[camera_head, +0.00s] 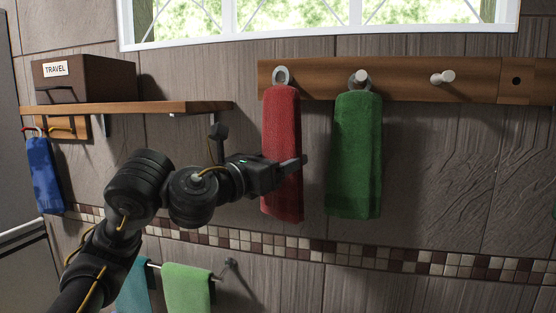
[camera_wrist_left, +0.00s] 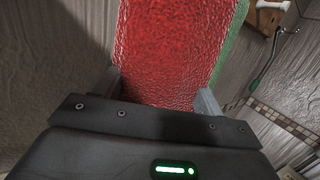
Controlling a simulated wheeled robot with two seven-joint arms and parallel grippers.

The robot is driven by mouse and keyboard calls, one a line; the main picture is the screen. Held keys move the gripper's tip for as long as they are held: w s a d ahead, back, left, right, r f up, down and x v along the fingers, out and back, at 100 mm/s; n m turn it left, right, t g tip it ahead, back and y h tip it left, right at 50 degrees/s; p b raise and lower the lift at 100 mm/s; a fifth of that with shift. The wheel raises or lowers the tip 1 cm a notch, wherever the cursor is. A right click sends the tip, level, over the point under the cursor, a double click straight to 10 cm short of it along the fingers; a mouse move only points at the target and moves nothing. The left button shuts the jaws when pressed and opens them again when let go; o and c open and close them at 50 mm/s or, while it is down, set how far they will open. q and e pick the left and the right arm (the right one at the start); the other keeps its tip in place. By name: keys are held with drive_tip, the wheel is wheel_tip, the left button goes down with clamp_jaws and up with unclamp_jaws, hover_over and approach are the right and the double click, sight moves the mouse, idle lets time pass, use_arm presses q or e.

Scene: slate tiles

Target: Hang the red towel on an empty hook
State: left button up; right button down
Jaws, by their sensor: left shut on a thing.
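The red towel (camera_head: 281,125) hangs upright at the left end of the wooden hook rail (camera_head: 405,82). The pale ring at its top lies against the rail; I cannot tell whether it is around a peg or just in front of one. My left gripper (camera_head: 290,168) is shut on the red towel at about mid-height. In the left wrist view the towel (camera_wrist_left: 170,50) fills the space between the two fingers (camera_wrist_left: 160,92). The green towel (camera_head: 357,155) hangs from the middle peg. The right peg (camera_head: 442,77) is bare. My right gripper is out of view.
A wooden shelf (camera_head: 160,108) with a brown TRAVEL box (camera_head: 84,80) is at the left. A blue towel (camera_head: 43,175) hangs below it. Teal and light green (camera_head: 188,287) towels hang on a low bar. The wall right of the green towel is clear.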

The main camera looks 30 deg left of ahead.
use_arm(q)
drive_tip(key=shift+w+a, duration=0.15)
drive_tip(key=shift+w, duration=0.2)
drive_tip(key=shift+w+a+f+b, duration=0.15)
drive_tip(key=shift+w+b, duration=0.15)
drive_tip(key=shift+w, duration=0.35)
drive_tip(key=shift+w+a+r+b, duration=0.15)
drive_tip(key=shift+w+b, duration=0.1)
drive_tip(key=shift+w, duration=0.4)
drive_tip(key=shift+w+a+f+b, duration=0.25)
drive_tip(key=shift+w+b, duration=0.35)
drive_tip(key=shift+b, duration=0.3)
drive_tip(key=shift+d, duration=0.1)
